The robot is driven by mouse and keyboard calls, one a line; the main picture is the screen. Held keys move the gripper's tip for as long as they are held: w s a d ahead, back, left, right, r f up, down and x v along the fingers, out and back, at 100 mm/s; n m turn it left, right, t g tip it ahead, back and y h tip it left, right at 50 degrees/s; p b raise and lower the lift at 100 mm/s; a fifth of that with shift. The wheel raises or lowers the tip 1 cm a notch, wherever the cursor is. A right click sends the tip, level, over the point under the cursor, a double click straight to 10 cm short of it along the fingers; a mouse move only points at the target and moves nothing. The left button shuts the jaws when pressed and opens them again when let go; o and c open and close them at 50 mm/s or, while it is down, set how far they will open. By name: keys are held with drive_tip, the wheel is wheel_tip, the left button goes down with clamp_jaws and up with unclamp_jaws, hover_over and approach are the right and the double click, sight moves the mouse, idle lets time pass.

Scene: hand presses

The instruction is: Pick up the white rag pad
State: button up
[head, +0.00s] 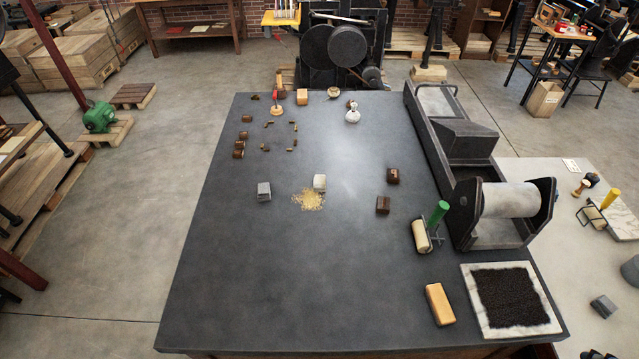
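The white rag pad seems to be the small pale, rounded bundle (352,115) with a narrower top. It stands upright on the dark grey table (240,290), in the back half and right of the middle. Nothing touches its front. A small brown piece sits close behind it. I cannot make out my gripper in the head view.
A heavy press (500,200) fills the table's right side. A green-handled roller (428,228), a yellow-brown block (440,304) and an inked slab (472,276) are front right. The front left is clear.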

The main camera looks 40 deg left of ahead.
drive_tip(key=w+a+r+m+g+y+p, duration=0.1)
drive_tip(key=w+a+r+p, duration=0.1)
drive_tip(key=w+a+r, duration=0.5)
drive_tip(key=w+a+r+m+g+p, duration=0.1)
drive_tip(key=w+a, duration=0.5)
drive_tip(key=w, duration=0.5)
drive_tip(key=w+a+f+m+g+p, duration=0.1)
drive_tip(key=w+a+p, duration=0.1)
drive_tip(key=w+a, duration=0.65)
drive_tip(key=w+a+f+m+p, duration=0.15)
drive_tip(key=w+a, duration=0.25)
drive_tip(key=a, duration=0.9)
drive_tip(key=w+a+f+m+g+p, duration=0.1)
drive_tip(key=a+f, duration=0.4)
drive_tip(key=a, duration=0.7)
drive_tip(key=w+a+f+m+g+p, duration=0.1)
drive_tip(key=w+a+f+m+p, duration=0.1)
drive_tip(key=a+f, duration=0.65)
drive_tip(key=s+a+f+p, duration=0.1)
drive_tip(key=s+a+f, duration=0.2)
drive_tip(key=a+f, duration=0.2)
drive_tip(key=s+a+f+m, duration=0.1)
drive_tip(key=s+a+f, duration=0.2)
drive_tip(key=a, duration=0.8)
drive_tip(key=s+a+f+m+h+p, duration=0.1)
drive_tip(key=s+a+f, duration=0.2)
drive_tip(key=a+f, duration=0.5)
drive_tip(key=shift+s+a+g+p, duration=0.3)
drive_tip(key=shift+s+a+p, duration=0.05)
drive_tip(key=shift+a, duration=0.05)
